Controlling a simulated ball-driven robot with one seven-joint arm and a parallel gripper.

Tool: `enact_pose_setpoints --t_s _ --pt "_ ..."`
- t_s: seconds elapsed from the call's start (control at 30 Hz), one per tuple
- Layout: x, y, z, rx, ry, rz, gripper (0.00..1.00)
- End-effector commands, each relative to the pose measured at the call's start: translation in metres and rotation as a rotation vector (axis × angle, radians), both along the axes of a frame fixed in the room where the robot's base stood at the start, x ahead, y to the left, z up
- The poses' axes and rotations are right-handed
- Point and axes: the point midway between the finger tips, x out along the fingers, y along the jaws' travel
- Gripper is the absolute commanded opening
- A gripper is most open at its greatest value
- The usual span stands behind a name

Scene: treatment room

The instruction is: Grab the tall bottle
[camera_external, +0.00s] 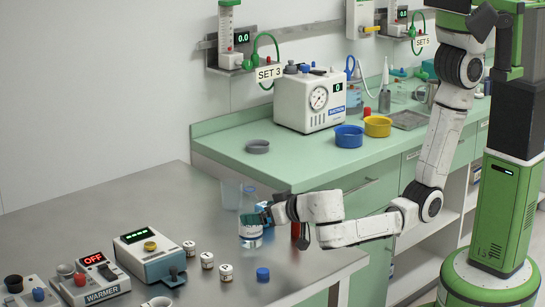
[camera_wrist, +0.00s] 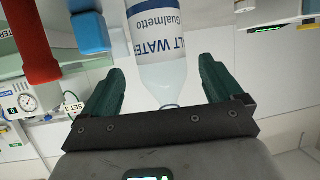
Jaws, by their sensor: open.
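The tall clear bottle (camera_external: 249,232) with a blue and white label stands upright on the steel table, partly behind my gripper. My gripper (camera_external: 264,214) is at the bottle's right side in the external view. In the wrist view the bottle (camera_wrist: 158,45) appears between the two green fingers of my open gripper (camera_wrist: 162,70), with room on both sides. Its label reads partly "LT WATER", and its narrower end points toward the palm. No finger clearly touches it.
A red cylinder (camera_wrist: 33,45) and a blue block (camera_wrist: 90,33) are close by in the wrist view. A clear beaker (camera_external: 231,191) stands behind the bottle. A blue cap (camera_external: 262,274) and small white jars (camera_external: 207,260) are on the table nearer the camera.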

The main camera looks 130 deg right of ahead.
Motion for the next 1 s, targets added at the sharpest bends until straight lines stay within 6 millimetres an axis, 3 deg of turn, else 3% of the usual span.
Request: enact_pose_setpoints --t_s 0.3,0.63,1.0 --pt "0.007 -0.036 -0.020 0.001 0.002 -0.001 0.93" --pt "0.008 -0.043 -0.024 0.001 0.001 0.000 0.93" --pt "0.008 -0.042 -0.024 0.001 0.001 0.000 0.59"
